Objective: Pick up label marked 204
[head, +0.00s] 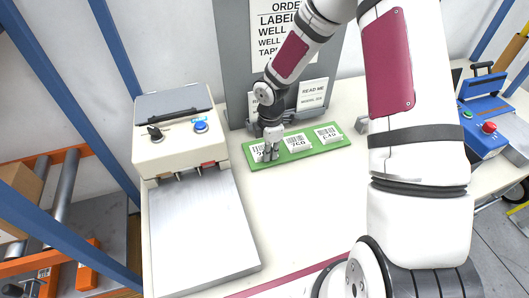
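A green board (318,150) on the table bears three white labels with barcodes. The left label (258,148) is partly hidden behind my gripper, and only part of its number shows. The middle label (298,143) looks like 760, and the right label (328,134) has small print that I cannot read surely. My gripper (270,156) points down at the left label, with its fingertips over or beside it. It is too small to tell whether the fingers are open or shut, or whether they touch the label.
A cream machine (178,132) with a black knob, a blue button and a metal plate (200,230) stands at left. A grey panel with signs stands behind the board. A blue device (485,118) with a red button is at right. The table front is clear.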

